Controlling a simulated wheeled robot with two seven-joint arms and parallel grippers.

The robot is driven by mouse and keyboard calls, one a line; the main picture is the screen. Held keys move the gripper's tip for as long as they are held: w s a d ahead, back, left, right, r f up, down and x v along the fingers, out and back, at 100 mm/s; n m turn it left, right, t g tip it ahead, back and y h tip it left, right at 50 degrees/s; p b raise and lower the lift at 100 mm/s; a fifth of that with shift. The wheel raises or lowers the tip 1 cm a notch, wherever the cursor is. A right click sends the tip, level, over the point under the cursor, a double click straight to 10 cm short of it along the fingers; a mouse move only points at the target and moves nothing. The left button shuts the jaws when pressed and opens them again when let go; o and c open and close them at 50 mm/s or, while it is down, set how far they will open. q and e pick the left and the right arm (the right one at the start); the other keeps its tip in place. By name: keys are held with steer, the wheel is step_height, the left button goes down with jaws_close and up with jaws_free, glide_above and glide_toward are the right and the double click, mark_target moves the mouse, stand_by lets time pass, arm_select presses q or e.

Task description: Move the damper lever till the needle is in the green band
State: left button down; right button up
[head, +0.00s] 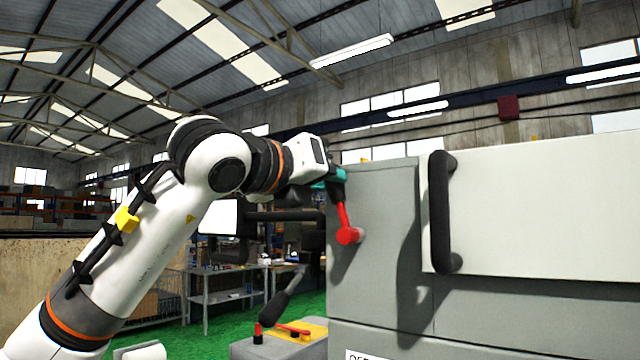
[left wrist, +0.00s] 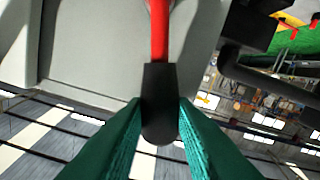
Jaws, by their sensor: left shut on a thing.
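The damper lever (head: 343,215) is a red arm on a round red hub, mounted on the grey machine's side face near its left edge. It points up, leaning slightly left. My left gripper (head: 332,178) has its teal fingers at the lever's top end. In the left wrist view, the lever's black grip (left wrist: 159,100) sits between the teal fingers of my left gripper (left wrist: 160,122), which are shut on it. The red arm runs from the grip to the top of that view. No needle or green band can be made out. My right gripper is not in view.
The grey machine body (head: 375,280) fills the right side, with a black vertical handle (head: 442,212) on its pale door. Below the lever is a yellow panel (head: 297,330) with red controls. A metal workbench (head: 222,297) stands behind on green floor.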

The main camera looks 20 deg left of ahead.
arm_select(q)
steer(key=c, duration=1.2)
jaws_free()
steer(key=shift+s, duration=0.1)
steer(key=b+v, duration=0.4)
steer(key=v, duration=0.8)
steer(key=shift+r, duration=0.1)
